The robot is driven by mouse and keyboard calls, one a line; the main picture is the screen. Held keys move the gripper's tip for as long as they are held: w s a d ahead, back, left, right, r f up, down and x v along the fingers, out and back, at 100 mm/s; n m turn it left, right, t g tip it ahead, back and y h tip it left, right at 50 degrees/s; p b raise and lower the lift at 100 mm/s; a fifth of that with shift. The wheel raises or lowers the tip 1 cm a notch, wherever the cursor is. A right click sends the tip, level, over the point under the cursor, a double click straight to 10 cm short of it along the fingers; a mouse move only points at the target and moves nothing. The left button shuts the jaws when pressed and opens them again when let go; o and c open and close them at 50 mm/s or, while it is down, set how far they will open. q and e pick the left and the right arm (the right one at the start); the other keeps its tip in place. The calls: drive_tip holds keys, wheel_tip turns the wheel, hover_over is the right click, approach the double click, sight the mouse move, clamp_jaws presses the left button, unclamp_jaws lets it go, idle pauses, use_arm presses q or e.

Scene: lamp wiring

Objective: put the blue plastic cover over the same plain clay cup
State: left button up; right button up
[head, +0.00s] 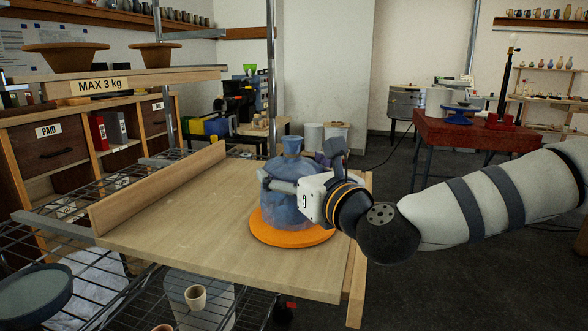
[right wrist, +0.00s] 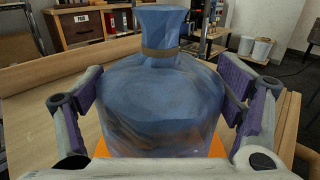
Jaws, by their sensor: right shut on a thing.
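The blue plastic cover (head: 283,208) is a bag-like, slightly see-through hood with a narrow neck, tied by a brown band. It stands upright on an orange round board (head: 313,238) near the wooden board's right side. My right gripper (head: 298,168) has its fingers on either side of the cover, below the neck, and is shut on it. In the right wrist view the cover (right wrist: 165,95) fills the space between the purple finger pads. Darker shapes show faintly through its lower part; I cannot tell whether a clay cup is inside. My left gripper is not in view.
The wooden board (head: 165,215) is clear left of the cover, with a raised ledge (head: 160,188) along its left edge. Small clay cups (head: 195,297) show below its front edge. A wire rack (head: 75,255) lies at left, a red table (head: 470,135) at back right.

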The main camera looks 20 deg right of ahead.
drive_tip(key=shift+f, duration=0.25)
drive_tip(key=o, duration=1)
drive_tip(key=s+d, duration=0.1)
drive_tip(key=s, duration=0.6)
drive_tip(key=shift+s+d, duration=0.15)
drive_tip(key=shift+s, duration=0.1)
